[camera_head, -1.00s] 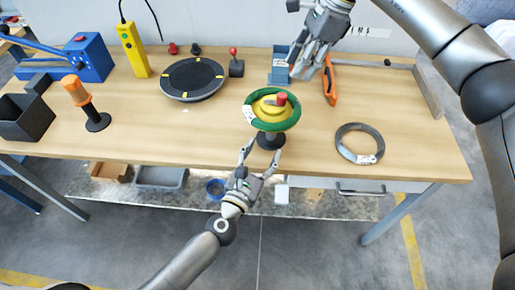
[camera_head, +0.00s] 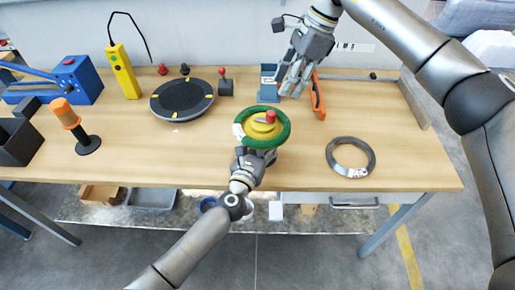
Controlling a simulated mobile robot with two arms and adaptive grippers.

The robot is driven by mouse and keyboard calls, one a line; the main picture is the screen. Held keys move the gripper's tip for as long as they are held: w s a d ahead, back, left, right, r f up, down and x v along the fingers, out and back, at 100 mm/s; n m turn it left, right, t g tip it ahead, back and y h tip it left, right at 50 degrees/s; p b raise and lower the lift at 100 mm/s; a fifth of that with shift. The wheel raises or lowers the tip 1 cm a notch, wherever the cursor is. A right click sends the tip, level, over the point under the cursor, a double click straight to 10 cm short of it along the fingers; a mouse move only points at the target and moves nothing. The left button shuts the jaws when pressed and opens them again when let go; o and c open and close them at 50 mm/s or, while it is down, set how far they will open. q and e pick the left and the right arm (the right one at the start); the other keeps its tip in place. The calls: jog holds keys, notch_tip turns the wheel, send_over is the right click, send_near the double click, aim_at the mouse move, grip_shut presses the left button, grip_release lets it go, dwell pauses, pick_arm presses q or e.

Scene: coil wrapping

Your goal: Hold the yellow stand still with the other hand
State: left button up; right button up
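The yellow stand (camera_head: 259,127) is upright near the front middle of the table, with a red knob (camera_head: 271,114) on top. A green coil (camera_head: 280,138) lies around its yellow top. My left gripper (camera_head: 255,157) is at the front of the stand, low, just under the coil's near edge. Its fingertips and the stand's post are hidden by the coil, so I cannot tell whether it grips the post. My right gripper (camera_head: 290,88) is raised over the back of the table, pointing down near a blue holder (camera_head: 268,85), with its fingers apart and nothing seen between them.
A grey coil (camera_head: 335,163) lies at the right. An orange-handled tool (camera_head: 317,98) is behind, beside the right gripper. A round black turntable (camera_head: 181,96), an orange-topped post (camera_head: 68,115) and a yellow box (camera_head: 124,72) stand to the left. The table front between coils is clear.

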pick_arm(q)
jog(key=shift+w, duration=0.25)
grip_shut()
dwell(0.3)
dwell(0.8)
